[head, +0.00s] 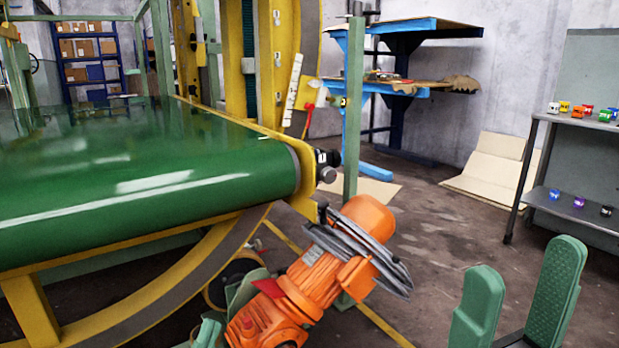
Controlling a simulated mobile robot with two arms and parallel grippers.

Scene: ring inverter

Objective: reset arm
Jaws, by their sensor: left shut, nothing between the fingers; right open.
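My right gripper (525,262) is at the lower right of the head view. Its two green fingers stand upright and well apart, with nothing between them. The tip of its right finger has a ribbed pad.
A machine with a green conveyor belt (140,175) and yellow ring frame fills the left. An orange motor (325,270) with grey cable sits low in the middle, left of my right gripper. A shelf (565,120) with small coloured items stands at right.

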